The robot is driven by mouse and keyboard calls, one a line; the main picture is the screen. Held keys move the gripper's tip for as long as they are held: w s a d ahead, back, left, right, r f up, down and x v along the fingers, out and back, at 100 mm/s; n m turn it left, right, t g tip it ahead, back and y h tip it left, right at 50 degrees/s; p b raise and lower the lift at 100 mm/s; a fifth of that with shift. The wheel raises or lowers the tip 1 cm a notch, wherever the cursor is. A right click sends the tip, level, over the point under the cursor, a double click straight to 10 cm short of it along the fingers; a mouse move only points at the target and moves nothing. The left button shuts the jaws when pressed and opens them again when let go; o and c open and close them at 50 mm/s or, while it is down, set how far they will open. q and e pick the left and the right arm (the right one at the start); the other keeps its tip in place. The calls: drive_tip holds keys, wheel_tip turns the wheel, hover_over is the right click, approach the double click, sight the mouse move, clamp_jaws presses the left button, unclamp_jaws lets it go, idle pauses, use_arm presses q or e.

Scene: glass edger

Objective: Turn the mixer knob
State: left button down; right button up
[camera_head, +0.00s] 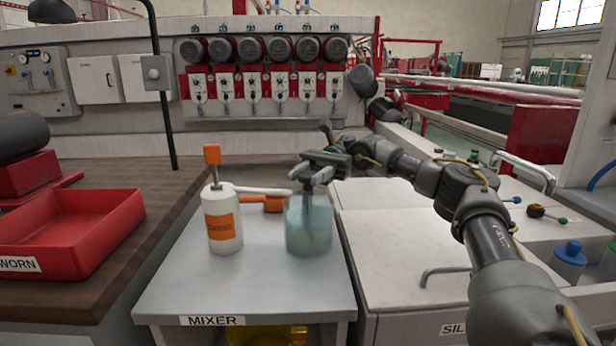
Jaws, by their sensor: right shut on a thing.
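A clear jar (309,238) of pale blue-green liquid stands on the grey table labelled MIXER (240,292). A dark upright shaft (309,215) shows inside the jar. My right gripper (312,176) comes in from the right and is at the jar's mouth, shut on a small piece at the top of the shaft, which looks like the mixer knob. The fingers hide most of that piece, so its turn angle cannot be seen. My left gripper is out of view.
A white bottle (222,222) with an orange cap stands left of the jar. An orange tool (262,203) lies behind them. A red tray (70,235) sits on the wooden bench at left. A white counter (400,240) adjoins the table at right. A black lamp post (162,95) rises behind.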

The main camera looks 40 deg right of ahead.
sight(308, 174)
drive_tip(key=o, duration=1)
drive_tip(key=shift+c, duration=0.2)
wheel_tip(308, 174, up, 3)
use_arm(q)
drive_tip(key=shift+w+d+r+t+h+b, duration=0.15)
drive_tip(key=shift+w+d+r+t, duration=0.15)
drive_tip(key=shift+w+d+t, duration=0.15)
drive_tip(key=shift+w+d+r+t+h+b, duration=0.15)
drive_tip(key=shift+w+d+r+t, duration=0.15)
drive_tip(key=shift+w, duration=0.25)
use_arm(e)
drive_tip(key=s+a+r, duration=0.8)
drive_tip(key=s+r, duration=0.2)
drive_tip(key=s, duration=0.1)
drive_tip(key=shift+a, duration=0.2)
